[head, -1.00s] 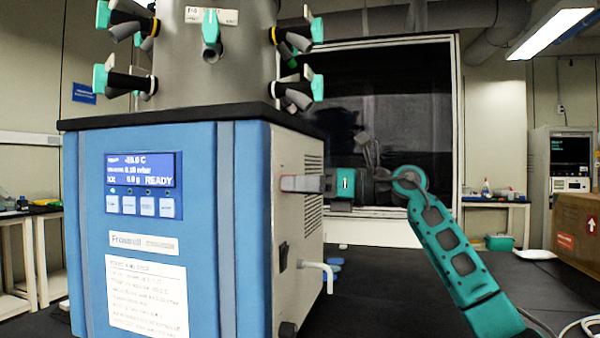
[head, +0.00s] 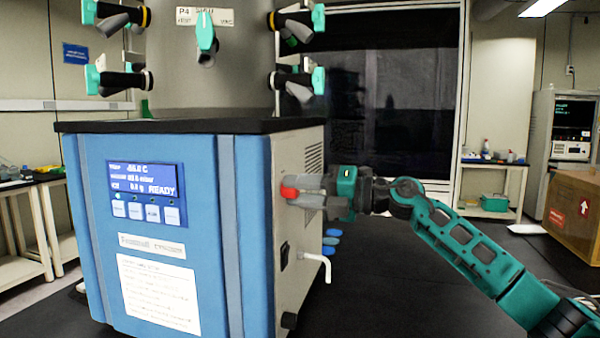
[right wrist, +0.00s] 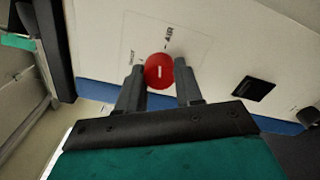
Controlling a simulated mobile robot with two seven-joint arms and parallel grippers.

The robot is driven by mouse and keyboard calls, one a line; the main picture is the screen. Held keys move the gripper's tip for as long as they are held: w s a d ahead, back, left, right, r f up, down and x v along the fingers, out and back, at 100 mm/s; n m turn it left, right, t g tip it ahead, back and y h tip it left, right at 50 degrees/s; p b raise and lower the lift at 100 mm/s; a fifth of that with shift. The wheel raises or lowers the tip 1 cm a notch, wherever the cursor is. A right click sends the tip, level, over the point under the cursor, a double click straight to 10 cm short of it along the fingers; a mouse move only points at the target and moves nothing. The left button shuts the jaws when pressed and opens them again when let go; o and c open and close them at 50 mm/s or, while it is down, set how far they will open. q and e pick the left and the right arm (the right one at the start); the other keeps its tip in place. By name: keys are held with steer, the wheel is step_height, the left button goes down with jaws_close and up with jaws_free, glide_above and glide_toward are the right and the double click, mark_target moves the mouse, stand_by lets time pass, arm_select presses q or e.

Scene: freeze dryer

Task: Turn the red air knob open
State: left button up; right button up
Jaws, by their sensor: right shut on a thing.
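The red air knob (head: 289,192) is on the right side panel of the blue and grey freeze dryer (head: 236,215). In the right wrist view the knob (right wrist: 159,71) is round and red with a short white mark, and the panel beside it carries the word AIR. My right gripper (head: 302,194) comes in from the right, its fingers level with the knob. In the right wrist view its two dark fingers (right wrist: 159,78) stand on either side of the knob, shut on it. My left gripper is in neither view.
A black switch (head: 284,255) and a white bent spout (head: 320,264) sit below the knob on the same panel. Several valves with teal handles ring the grey chamber above. A cardboard box (head: 577,226) stands at the right. The dark bench between is mostly clear.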

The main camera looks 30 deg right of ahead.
arm_select(q)
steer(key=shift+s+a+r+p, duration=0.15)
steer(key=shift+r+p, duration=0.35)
steer(key=shift+p, duration=0.1)
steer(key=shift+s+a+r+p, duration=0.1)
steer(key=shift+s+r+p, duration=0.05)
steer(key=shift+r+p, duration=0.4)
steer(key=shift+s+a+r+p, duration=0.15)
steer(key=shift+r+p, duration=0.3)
steer(key=shift+p, duration=0.2)
arm_select(e)
steer(key=shift+m, duration=1.6)
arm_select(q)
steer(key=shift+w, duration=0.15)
arm_select(e)
steer(key=o, duration=1)
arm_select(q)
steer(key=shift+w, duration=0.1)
arm_select(e)
steer(key=shift+o, duration=0.2)
